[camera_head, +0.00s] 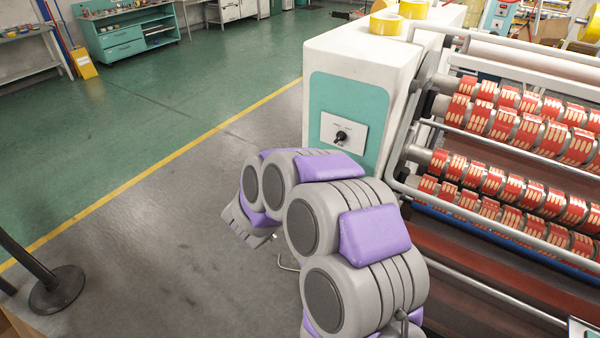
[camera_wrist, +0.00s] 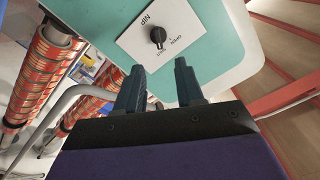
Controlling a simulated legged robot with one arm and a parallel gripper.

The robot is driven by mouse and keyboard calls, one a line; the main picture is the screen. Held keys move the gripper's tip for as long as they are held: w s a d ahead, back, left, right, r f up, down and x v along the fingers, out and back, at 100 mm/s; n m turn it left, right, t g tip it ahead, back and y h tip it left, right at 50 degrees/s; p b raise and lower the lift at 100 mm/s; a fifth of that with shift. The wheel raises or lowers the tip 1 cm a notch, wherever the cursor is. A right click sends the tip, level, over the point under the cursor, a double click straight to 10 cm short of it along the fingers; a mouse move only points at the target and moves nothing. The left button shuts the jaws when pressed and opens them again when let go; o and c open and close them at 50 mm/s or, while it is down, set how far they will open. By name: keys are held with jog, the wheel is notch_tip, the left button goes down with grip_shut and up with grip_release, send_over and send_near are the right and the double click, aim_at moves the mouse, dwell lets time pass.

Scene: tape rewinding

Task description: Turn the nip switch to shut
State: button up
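The nip switch is a black knob (camera_head: 341,136) on a white plate (camera_head: 352,131) set in the teal end panel of the machine. In the wrist view the black knob (camera_wrist: 157,35) sits on the white plate (camera_wrist: 178,20), which is marked NIP; the smaller labels are too small to read surely. My gripper (camera_wrist: 158,82) shows two dark fingers spread apart with nothing between them. Its fingertips appear below the knob in the wrist view, apart from it. In the head view my arm stands in front of the machine, and the fingers are hidden or not clear there.
The rewinding machine (camera_head: 375,50) has rollers with several red tape rolls (camera_head: 470,165) and metal rails at the right. A black post base (camera_head: 57,289) stands at the lower left.

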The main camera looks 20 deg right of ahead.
jog(key=v, duration=0.6)
jog(key=shift+s+a, duration=0.25)
jog(key=shift+a, duration=0.1)
jog(key=w+a+r+n+t+y, duration=0.1)
jog(key=w+a+n+t+y, duration=0.3)
jog(key=a+y, duration=0.5)
jog(key=s+a+r+n+g+y, duration=0.1)
jog(key=s+a+n+g+y, duration=0.3)
jog(key=s+a+n+y, duration=0.4)
jog(key=s+d+f+n+g+h, duration=0.1)
jog(key=s+d+g, duration=0.3)
jog(key=s, duration=0.7)
jog(key=s+d+f+n+g+h, duration=0.1)
jog(key=s+d+g, duration=0.3)
jog(key=s, duration=0.8)
jog(key=s+d+f+n+g+b, duration=0.1)
jog(key=s+d+f+n+g, duration=0.1)
jog(key=s, duration=1)
jog(key=d+f+g, duration=0.1)
jog(key=d+g, duration=0.1)
jog(key=shift+n+g+h, duration=0.3)
jog(key=shift+g+h, duration=0.1)
